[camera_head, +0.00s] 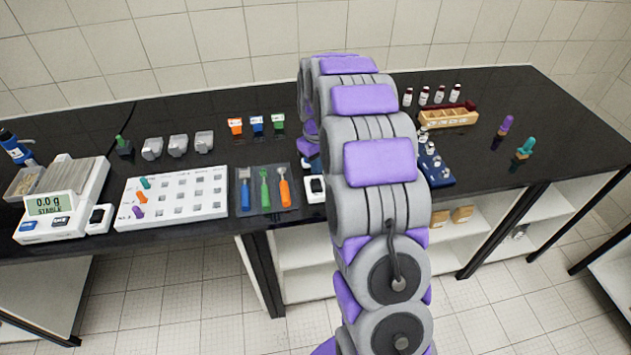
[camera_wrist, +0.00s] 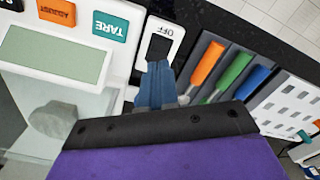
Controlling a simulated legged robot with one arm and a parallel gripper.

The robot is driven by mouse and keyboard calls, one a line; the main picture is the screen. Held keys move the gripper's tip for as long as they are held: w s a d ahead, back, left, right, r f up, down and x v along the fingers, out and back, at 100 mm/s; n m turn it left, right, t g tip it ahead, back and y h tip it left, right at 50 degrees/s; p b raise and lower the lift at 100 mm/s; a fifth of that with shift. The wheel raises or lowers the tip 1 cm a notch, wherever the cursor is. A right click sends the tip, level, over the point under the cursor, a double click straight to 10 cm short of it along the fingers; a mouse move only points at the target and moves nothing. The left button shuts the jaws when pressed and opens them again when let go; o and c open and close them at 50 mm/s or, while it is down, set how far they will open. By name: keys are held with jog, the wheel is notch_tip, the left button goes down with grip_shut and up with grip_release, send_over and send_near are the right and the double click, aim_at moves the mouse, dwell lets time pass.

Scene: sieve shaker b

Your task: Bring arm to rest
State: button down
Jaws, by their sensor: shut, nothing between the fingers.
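In the wrist view my gripper (camera_wrist: 157,72) shows as slim blue-grey fingers, shut with nothing between them. The tips overlap the lower end of a dark switch on a white box marked OFF (camera_wrist: 172,30); I cannot tell whether they touch it. Next to the arm stands a small white box with a dark switch (camera_head: 315,188), partly covered.
The wrist view shows a panel with a blank display (camera_wrist: 55,52), TARE (camera_wrist: 110,25) and ADJUST (camera_wrist: 57,12) buttons. A tool tray (camera_head: 265,210), white rack (camera_head: 174,212) and balance reading 0.0 g (camera_head: 50,207) stand left. Bottles (camera_head: 424,97) and stoppers (camera_head: 525,147) stand right.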

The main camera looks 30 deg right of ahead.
jog(key=shift+r, duration=0.6)
jog(key=s+a+r+m, duration=0.1)
jog(key=s+a+r, duration=0.4)
jog(key=s, duration=0.3)
jog(key=s+a+r, duration=0.4)
jog(key=s+a, duration=0.1)
jog(key=s, duration=0.2)
jog(key=s+a+m+g, duration=0.1)
jog(key=s+a, duration=0.2)
jog(key=s, duration=0.9)
jog(key=s+a+r, duration=0.1)
jog(key=s+a, duration=0.2)
jog(key=s, duration=0.9)
jog(key=shift+s+a+m+g, duration=0.25)
jog(key=shift+s+m+g, duration=0.15)
jog(key=shift+r, duration=0.1)
